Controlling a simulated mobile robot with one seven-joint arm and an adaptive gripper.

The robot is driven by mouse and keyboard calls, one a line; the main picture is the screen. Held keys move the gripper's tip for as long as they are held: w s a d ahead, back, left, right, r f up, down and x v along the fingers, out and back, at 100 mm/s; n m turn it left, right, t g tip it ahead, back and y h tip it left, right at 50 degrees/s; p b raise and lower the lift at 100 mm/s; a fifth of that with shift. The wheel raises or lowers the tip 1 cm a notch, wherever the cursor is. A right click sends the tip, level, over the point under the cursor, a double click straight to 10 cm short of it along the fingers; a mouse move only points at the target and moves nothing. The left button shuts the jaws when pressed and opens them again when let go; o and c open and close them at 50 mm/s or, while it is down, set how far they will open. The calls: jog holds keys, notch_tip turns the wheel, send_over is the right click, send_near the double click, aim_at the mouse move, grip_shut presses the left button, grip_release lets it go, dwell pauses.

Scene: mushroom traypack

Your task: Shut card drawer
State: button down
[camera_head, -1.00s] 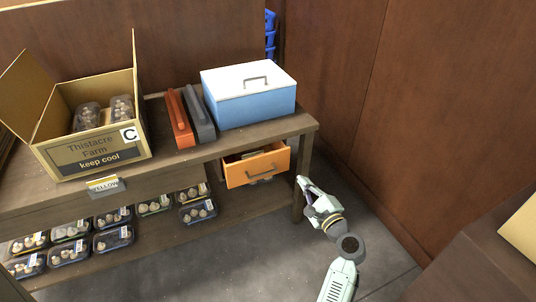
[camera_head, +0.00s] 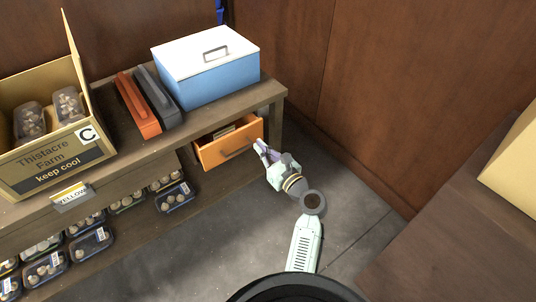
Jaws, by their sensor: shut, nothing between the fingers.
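I cannot tell whether the fingertips touch the drawer. The drawer's back part is hidden under the bench top.
On the bench top (camera_head: 203,108) stand a blue box with a white lid (camera_head: 207,72), an orange case (camera_head: 137,106), a grey case (camera_head: 159,98) and an open carton (camera_head: 50,165). Mushroom trays (camera_head: 92,244) fill the lower shelf. Floor (camera_head: 190,245) in front is clear.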

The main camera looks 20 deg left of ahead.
aim_at(243, 129)
jog(key=x, duration=0.7)
jog(key=shift+w+a+p, duration=0.1)
jog(key=shift+a+p, duration=0.1)
jog(key=shift+p, duration=0.1)
jog(key=shift+p+x, duration=0.4)
jog(key=shift+x, duration=0.9)
jog(key=shift+d, duration=0.1)
